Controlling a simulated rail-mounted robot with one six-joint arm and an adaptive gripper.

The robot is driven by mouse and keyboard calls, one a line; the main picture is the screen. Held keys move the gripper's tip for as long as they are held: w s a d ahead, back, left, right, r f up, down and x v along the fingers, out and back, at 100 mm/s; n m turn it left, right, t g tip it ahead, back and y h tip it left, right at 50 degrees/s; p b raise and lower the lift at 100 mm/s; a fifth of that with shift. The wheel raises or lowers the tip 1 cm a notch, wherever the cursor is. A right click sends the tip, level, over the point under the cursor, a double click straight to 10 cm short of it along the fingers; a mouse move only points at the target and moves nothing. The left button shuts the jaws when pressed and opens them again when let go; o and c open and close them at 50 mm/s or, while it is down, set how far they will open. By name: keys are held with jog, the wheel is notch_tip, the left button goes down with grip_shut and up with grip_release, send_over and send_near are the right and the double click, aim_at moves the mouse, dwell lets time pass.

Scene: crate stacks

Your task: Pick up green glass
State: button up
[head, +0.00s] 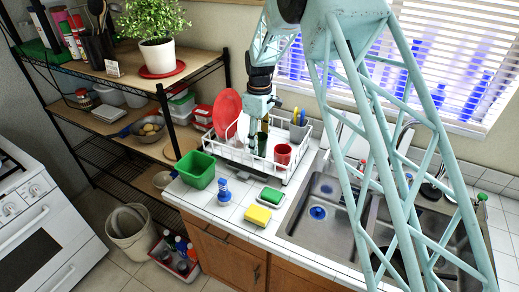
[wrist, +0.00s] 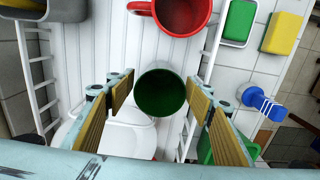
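The green glass (wrist: 160,92) stands upright in the white dish rack (head: 232,155). It also shows in the head view (head: 262,145), just below my gripper (head: 258,127). In the wrist view my gripper (wrist: 158,88) is open, with one padded finger to each side of the glass. Gaps show between the glass and both fingers. I look down into the dark green mouth of the glass. How far the fingertips reach down beside it is hard to tell.
A red mug (head: 282,154) stands close to the glass in the rack. A red plate (head: 227,112) and a grey cutlery holder (head: 299,131) are also there.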

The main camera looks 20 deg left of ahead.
jog(key=c, duration=0.8)
jog(key=shift+c, duration=0.2)
jog(key=shift+r, duration=0.1)
notch_tip(320, 180, up, 10)
dwell(0.7)
